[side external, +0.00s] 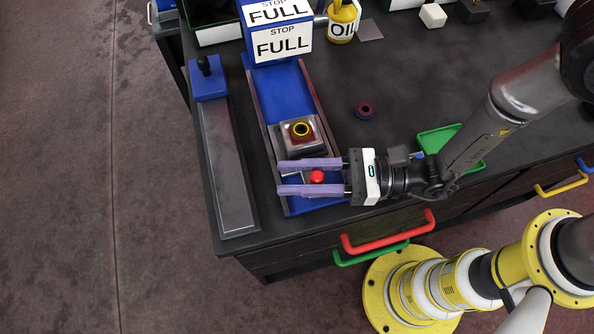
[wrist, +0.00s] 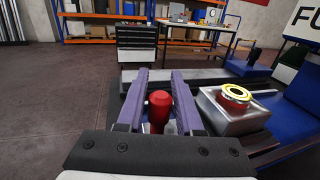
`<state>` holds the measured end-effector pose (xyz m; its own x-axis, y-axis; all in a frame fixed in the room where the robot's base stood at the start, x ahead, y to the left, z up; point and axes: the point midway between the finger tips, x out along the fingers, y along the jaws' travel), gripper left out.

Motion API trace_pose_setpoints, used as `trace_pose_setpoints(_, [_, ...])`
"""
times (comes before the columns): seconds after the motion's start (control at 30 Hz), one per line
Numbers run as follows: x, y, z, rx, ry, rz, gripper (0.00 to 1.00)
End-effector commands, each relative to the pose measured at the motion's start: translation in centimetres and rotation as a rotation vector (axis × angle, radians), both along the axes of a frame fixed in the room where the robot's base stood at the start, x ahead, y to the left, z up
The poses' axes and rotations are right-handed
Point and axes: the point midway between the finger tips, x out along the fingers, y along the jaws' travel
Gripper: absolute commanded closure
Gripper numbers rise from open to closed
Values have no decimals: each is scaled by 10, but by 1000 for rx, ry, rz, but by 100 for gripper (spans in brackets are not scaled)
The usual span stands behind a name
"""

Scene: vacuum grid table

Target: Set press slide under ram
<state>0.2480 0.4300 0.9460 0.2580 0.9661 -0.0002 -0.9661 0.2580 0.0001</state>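The press slide (side external: 312,149) is a grey metal block on a blue railed base (side external: 283,90). A dark red round part with a yellow ring (side external: 301,129) sits in it; both also show in the wrist view, the slide (wrist: 232,117) at right. The slide's red knob (side external: 317,177) stands at the near end of the base. My gripper (side external: 281,177) reaches in from the right, its purple fingers on either side of the knob (wrist: 159,108). Gaps show beside the knob, so it is open. The ram is not visible; the blue press housing (side external: 284,45) stands at the far end.
A grey bar with a blue end block and black knob (side external: 208,80) lies left of the base. A dark red and blue ring (side external: 365,110) and a green tray (side external: 437,138) lie right. A yellow oil bottle (side external: 343,22) stands behind. Red and green handles (side external: 390,238) project from the front.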

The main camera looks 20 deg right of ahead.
Motion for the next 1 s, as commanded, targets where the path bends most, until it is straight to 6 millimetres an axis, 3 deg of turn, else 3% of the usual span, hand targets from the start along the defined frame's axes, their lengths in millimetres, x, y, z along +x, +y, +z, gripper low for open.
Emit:
trace_pose_setpoints(0.03, [0,0,0,0,0,0,76])
trace_pose_setpoints(0.17, [0,0,0,0,0,0,99])
trace_pose_setpoints(1.0, [-1,0,0,0,0,1,100])
